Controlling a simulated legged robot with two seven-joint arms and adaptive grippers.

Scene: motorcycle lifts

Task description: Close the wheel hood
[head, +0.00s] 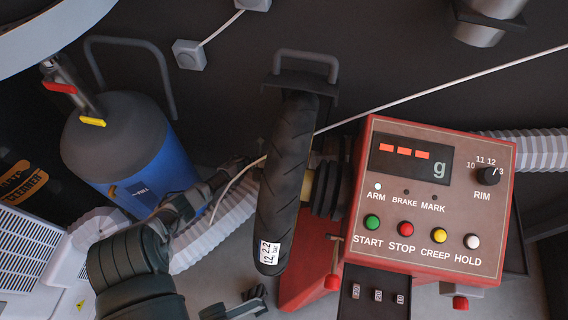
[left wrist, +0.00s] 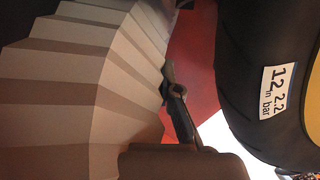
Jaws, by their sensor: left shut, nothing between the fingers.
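The wheel, a black tyre (head: 284,190) with a white pressure label, is mounted on the left side of the red balancing machine (head: 312,262); the tyre also fills the right of the left wrist view (left wrist: 262,70). A dark part with a grey handle (head: 306,58) sits at the tyre's far end and looks like the wheel hood, raised clear of most of the tyre. My left gripper (head: 245,164) is shut and empty, just left of the tyre and well below the handle. Its dark finger shows in the left wrist view (left wrist: 175,92).
A control panel (head: 431,195) faces up at right. A blue tank (head: 125,150) stands left. A pale corrugated hose (head: 215,232) runs under my left arm and fills the left of the wrist view. A thin white cable crosses behind the tyre. A dark jointed part (head: 243,303) lies low, unclear.

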